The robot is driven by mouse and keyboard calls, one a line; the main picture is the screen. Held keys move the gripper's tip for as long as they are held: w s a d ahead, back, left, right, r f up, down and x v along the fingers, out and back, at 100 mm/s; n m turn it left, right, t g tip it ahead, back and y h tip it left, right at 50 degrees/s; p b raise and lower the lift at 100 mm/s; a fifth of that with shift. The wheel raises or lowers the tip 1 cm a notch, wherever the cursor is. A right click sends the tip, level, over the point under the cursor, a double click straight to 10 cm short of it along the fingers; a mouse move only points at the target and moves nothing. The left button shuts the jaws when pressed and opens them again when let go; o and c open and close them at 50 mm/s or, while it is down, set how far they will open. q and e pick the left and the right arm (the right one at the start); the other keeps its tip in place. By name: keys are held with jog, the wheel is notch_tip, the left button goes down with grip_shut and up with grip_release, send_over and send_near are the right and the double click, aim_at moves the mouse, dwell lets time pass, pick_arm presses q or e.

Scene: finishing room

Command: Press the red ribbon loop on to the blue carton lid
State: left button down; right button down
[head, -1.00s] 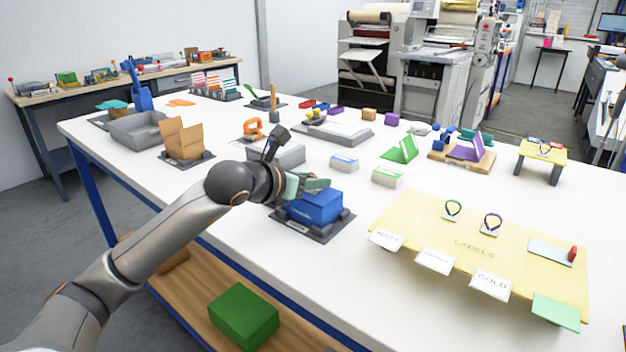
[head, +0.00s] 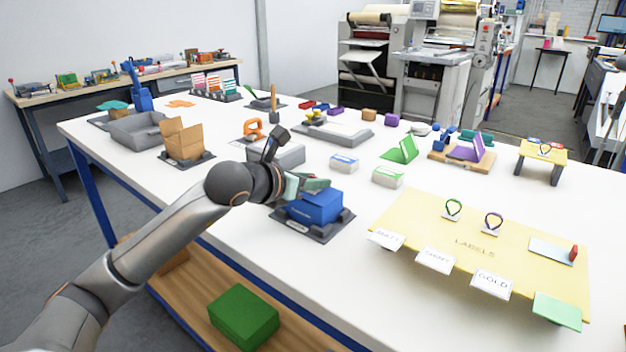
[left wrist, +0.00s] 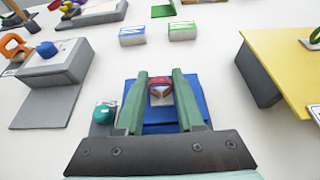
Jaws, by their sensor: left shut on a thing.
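The blue carton (head: 322,208) stands on a dark base plate on the white table, and its lid (left wrist: 160,119) shows in the left wrist view. My left gripper (head: 318,184) is right over the carton. In the left wrist view its green fingers (left wrist: 160,76) are shut on the red ribbon loop (left wrist: 160,86), which has a small white pad (left wrist: 161,98) under it. The pad lies over the lid in that view; I cannot tell whether it touches. The fingers hide the loop in the head view. My right gripper is not in view.
Two small label boxes (head: 387,178) stand behind the carton. A grey block (head: 277,156) is behind my arm. Bare table lies right of the carton.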

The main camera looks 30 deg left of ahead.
aim_at(313, 176)
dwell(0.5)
pick_arm(q)
jog(key=shift+c, duration=2.2)
grip_release()
jog(key=shift+r, duration=0.15)
jog(key=shift+o, duration=0.2)
jog(key=shift+o, duration=1.4)
jog(key=shift+r, duration=0.15)
jog(key=shift+r+p, duration=2.55)
jog(key=shift+r, duration=1.35)
jog(key=shift+f, duration=0.1)
